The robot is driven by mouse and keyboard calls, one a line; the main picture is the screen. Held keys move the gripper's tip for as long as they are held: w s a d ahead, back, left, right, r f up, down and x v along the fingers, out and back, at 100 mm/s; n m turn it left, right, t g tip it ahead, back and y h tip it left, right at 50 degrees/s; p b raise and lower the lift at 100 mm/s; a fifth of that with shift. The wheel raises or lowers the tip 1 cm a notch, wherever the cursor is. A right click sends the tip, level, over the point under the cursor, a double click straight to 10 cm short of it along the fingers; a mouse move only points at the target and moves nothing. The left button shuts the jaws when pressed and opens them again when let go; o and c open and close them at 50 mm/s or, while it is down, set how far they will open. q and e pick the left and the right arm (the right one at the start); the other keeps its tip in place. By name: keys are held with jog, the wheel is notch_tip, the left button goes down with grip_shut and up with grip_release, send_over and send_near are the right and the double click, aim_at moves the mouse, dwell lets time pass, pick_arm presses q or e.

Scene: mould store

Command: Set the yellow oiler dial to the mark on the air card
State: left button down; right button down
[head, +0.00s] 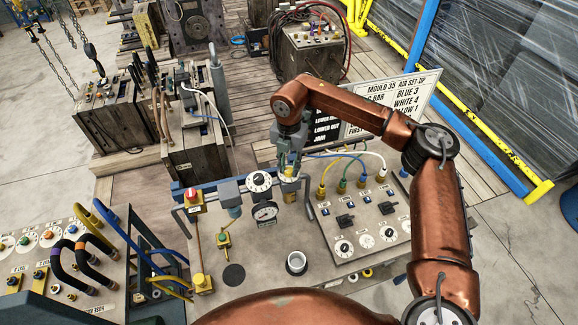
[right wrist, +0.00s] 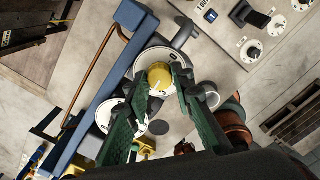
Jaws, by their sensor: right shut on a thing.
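The yellow oiler dial (right wrist: 160,76) is a yellow knob on a round white face, seen in the right wrist view. In the head view only part of it (head: 289,171) shows under my right gripper (head: 290,158). In the right wrist view the green fingers of my right gripper (right wrist: 164,80) are shut on the knob, one on each side. The knob's setting is too small to read surely. The air card (head: 405,95) is a white board headed "MOULD 35 AIR SET-UP". My left gripper is out of view.
A black-knobbed dial (head: 259,181) and a pressure gauge (head: 265,212) stand left of the yellow dial. A panel (head: 375,252) with colored hoses and dials lies to the right. A white cup (head: 297,263) stands on the bench in front.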

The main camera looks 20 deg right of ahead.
aim_at(289, 170)
jog(key=shift+r+m, duration=0.15)
jog(key=shift+m, duration=0.45)
jog(key=c, duration=1.7)
grip_release()
jog(key=shift+o, duration=0.2)
notch_tip(289, 170, up, 12)
jog(key=shift+s+f, duration=0.1)
jog(key=shift+f, duration=0.1)
